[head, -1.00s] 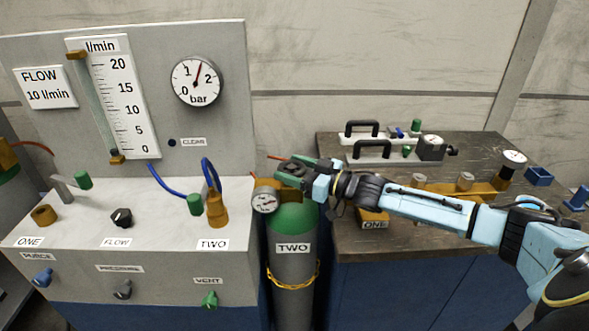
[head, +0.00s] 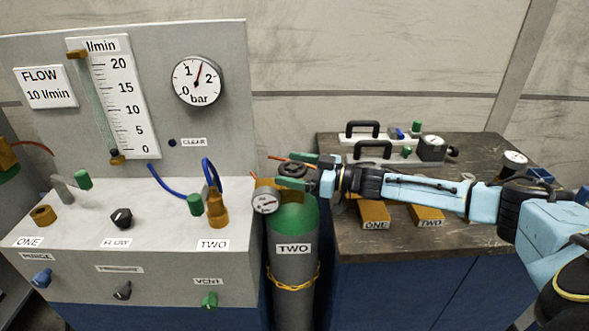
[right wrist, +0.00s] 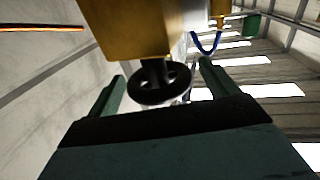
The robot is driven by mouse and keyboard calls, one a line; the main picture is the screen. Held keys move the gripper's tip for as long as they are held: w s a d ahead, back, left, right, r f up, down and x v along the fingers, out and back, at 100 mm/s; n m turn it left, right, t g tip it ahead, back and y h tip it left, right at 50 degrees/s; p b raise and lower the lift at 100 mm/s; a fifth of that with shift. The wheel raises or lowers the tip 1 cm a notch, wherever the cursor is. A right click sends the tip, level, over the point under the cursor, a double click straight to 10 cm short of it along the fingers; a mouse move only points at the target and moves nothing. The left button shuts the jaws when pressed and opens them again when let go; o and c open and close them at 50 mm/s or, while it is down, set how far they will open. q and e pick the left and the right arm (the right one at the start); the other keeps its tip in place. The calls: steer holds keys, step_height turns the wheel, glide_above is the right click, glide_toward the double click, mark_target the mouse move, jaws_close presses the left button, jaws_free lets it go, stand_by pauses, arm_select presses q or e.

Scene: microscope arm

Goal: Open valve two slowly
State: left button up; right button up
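The grey cylinder with a green shoulder and a label TWO (head: 294,275) stands between the panel and the bench. Its brass valve body (right wrist: 130,28) carries a black handwheel (head: 291,170). My right gripper (head: 297,171) reaches in from the right, with one green finger on the far side of the handwheel and one on the near side. In the right wrist view the handwheel (right wrist: 160,85) lies between the spread fingers, with a visible gap on each side. A small round gauge (head: 265,200) sits left of the valve. My left gripper is not in view.
The panel (head: 215,130) at left has a flow tube, a bar gauge (head: 197,81) with its needle between 1 and 2, and several knobs. A chain (head: 292,284) circles the cylinder. The dark bench (head: 400,240) at right holds brass blocks labelled ONE (head: 374,214) and TWO (head: 428,214).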

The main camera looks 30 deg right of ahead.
mark_target(295, 167)
steer(key=shift+r, duration=0.3)
step_height(295, 167, up, 8)
steer(key=shift+r+p, duration=0.25)
steer(key=shift+p, duration=0.8)
steer(key=shift+r, duration=0.45)
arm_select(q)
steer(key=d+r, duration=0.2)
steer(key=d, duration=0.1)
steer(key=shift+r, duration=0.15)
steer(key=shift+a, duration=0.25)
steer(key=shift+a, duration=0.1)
